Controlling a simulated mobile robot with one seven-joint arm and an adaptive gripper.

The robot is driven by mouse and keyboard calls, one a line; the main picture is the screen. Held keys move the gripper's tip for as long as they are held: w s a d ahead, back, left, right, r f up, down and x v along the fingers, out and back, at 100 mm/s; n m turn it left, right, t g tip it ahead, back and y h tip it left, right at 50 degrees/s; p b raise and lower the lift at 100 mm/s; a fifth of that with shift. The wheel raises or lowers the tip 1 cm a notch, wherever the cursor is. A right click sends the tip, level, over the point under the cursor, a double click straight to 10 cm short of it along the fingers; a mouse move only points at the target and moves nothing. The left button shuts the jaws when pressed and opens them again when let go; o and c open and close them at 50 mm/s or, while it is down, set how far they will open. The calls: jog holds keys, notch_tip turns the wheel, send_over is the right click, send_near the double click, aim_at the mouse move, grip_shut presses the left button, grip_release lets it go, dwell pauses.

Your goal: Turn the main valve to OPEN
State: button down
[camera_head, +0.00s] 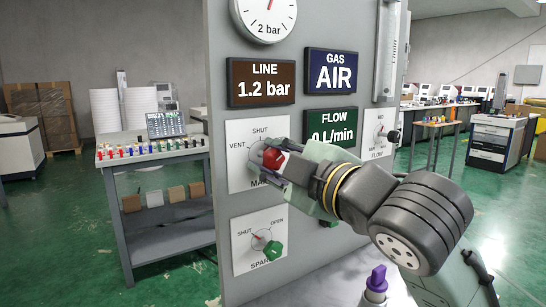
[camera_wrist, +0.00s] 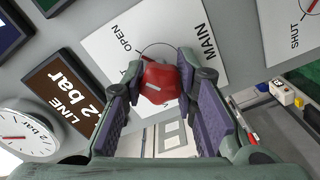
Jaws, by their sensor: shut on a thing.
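The main valve is a red knob (camera_head: 271,158) on a white plate (camera_head: 240,181) of the grey panel. VENT is at left and SHUT at top; my gripper hides the right side in the head view. My gripper (camera_head: 284,165) comes from the right and is shut on the red knob. In the wrist view the knob (camera_wrist: 160,84) sits between both finger pads. There the OPEN and MAIN words are readable, and a short red line by the knob points toward OPEN. I cannot tell the knob's exact angle.
Below is the spare valve's green knob (camera_head: 272,250). The flow knob (camera_head: 381,139) is right, beyond my wrist. The line display (camera_head: 262,83) reads 1.2 bar; the flow display (camera_head: 331,128) is partly covered. A purple-topped object (camera_head: 376,281) stands below my arm.

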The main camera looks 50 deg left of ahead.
jog(key=shift+m, duration=0.6)
jog(key=c, duration=1.2)
grip_release()
jog(key=shift+c, duration=0.2)
jog(key=s+d, duration=0.1)
jog(key=d, duration=1.1)
